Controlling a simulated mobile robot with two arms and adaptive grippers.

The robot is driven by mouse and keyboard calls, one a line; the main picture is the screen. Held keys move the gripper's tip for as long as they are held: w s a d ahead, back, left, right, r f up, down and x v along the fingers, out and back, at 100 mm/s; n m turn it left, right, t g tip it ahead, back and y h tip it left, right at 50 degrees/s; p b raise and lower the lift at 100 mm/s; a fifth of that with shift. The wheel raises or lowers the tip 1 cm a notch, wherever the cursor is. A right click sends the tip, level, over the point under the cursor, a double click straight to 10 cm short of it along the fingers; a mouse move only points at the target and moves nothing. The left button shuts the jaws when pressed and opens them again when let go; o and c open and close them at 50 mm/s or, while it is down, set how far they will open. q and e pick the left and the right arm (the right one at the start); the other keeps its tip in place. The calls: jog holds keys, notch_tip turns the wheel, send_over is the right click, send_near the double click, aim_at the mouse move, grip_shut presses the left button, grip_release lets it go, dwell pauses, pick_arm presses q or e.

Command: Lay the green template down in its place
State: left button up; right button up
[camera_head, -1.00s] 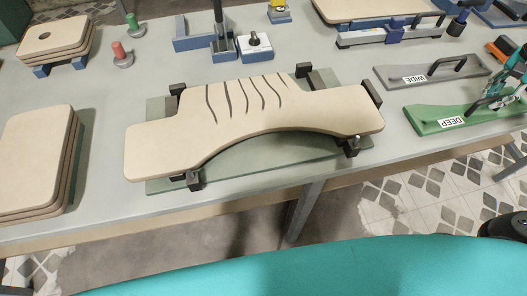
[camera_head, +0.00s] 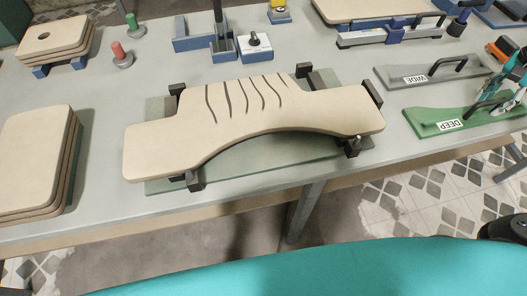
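My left gripper is out of view.
A pale curved board (camera_head: 160,149) with dark wavy lines sits clamped on a green-grey plate at the middle. Stacked boards (camera_head: 30,160) stand at the left. Blue fixtures (camera_head: 190,38) and a blue clamp (camera_head: 370,37) are farther back. The table's front edge runs close to the green template.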

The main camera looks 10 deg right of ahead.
notch_tip(320, 180, up, 12)
dwell(0.5)
